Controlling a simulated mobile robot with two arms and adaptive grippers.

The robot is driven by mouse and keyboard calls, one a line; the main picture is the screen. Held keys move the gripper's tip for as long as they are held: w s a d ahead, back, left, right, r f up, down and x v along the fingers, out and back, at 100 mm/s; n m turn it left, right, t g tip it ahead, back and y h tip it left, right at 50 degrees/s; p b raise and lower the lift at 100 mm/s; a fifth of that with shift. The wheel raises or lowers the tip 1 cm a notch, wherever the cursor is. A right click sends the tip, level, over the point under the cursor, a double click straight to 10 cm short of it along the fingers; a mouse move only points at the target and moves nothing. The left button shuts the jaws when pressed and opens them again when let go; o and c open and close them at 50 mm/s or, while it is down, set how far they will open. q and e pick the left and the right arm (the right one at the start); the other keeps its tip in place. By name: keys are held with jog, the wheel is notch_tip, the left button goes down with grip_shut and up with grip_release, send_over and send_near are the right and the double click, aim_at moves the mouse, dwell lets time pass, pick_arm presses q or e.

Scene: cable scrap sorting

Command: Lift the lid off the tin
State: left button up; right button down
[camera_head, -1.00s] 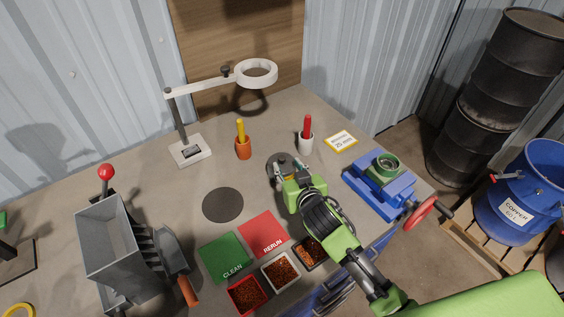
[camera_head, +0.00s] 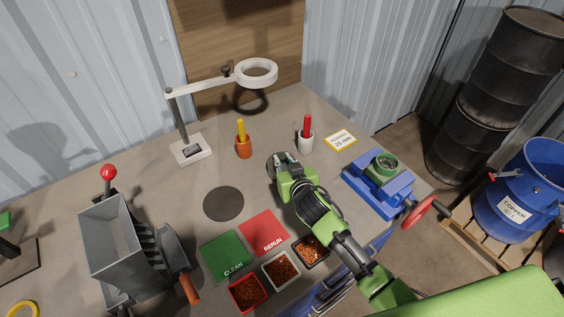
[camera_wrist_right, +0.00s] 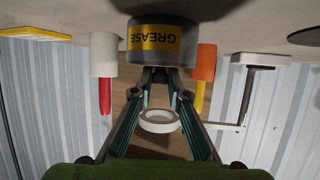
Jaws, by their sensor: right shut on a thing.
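The grease tin (camera_wrist_right: 137,43) is grey with a yellow GREASE label and shows upside down in the wrist view. Its lid (camera_wrist_right: 162,59) faces my right gripper (camera_wrist_right: 160,74), whose fingers are closed together at the small knob in the middle of the lid. The lid appears to sit on the tin, with no clear gap seen. In the head view my right gripper (camera_head: 285,160) reaches over the tin (camera_head: 272,166) and hides most of it. My left gripper is not in view.
An orange cup (camera_head: 244,150) and a white cup (camera_head: 305,141) hold tools behind the tin. A ring lamp (camera_head: 258,73) hangs over the back. A blue vise (camera_head: 372,190) stands right. A dark round mat (camera_head: 223,204) lies clear at left.

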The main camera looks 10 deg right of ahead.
jog(key=shift+r+b, duration=0.3)
jog(key=shift+r, duration=0.45)
jog(key=s+a+r+b, duration=0.4)
jog(key=s+a+r, duration=0.4)
jog(key=s+r, duration=0.35)
jog(key=s+d+f+n+y, duration=0.3)
jog(key=d+f+n+y, duration=0.1)
jog(key=d+f, duration=0.4)
jog(key=s+d+r+n+g+y+b, duration=0.1)
jog(key=s+d+r+n+g+y, duration=0.4)
jog(key=s+r, duration=0.3)
jog(key=shift+s+d+r+n+y, duration=0.3)
jog(key=shift+r+n+y, duration=0.2)
jog(key=shift+r, duration=0.35)
